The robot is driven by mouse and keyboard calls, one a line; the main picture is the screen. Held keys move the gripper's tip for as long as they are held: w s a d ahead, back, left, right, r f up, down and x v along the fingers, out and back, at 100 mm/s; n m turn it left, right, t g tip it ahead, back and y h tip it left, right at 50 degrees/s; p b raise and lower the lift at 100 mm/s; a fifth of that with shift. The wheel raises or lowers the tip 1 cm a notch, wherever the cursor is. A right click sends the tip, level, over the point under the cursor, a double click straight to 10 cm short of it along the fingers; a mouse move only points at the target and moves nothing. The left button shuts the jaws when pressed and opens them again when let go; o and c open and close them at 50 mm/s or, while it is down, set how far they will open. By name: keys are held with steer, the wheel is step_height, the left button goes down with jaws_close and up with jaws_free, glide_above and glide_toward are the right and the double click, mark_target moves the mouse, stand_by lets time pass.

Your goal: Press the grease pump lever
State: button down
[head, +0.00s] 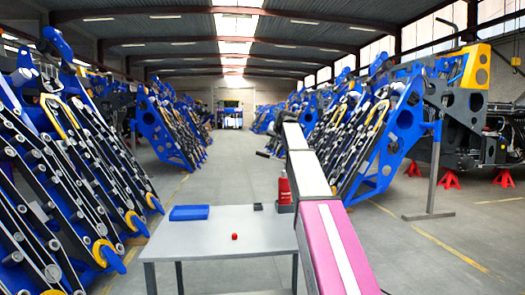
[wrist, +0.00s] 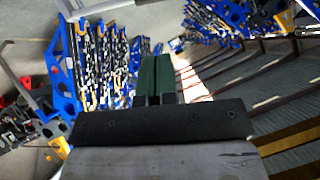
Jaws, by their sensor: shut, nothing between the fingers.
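The grease pump appears to be the red bottle-shaped thing (head: 284,189) with a dark base. It stands at the right rear of the grey table (head: 215,243), close beside my arm in the head view. I cannot make out its lever; it is too small or hidden behind my arm. My gripper (wrist: 157,78) shows in the wrist view with its dark green fingers shut together and nothing between them. It points out into the hall, with no pump in that view. In the head view I cannot clearly make out the fingertips.
A blue tray (head: 189,213) lies on the table's left rear. A small red part (head: 235,237) lies near the middle, and a small black block (head: 258,207) near the back edge. Blue harvester frames (head: 160,130) line both sides. The aisle (head: 232,160) beyond the table is free.

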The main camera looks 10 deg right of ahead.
steer(key=shift+w+r, duration=0.25)
steer(key=shift+r, duration=0.25)
steer(key=shift+w+r, duration=0.25)
steer(key=shift+r, duration=0.2)
glide_above(272, 158)
steer(key=s+a, duration=0.2)
steer(key=a, duration=0.1)
step_height(272, 158, down, 5)
steer(key=f, duration=0.1)
steer(key=a+f, duration=0.1)
steer(key=f, duration=0.2)
steer(key=shift+w+a, duration=0.2)
steer(key=shift+a, duration=0.05)
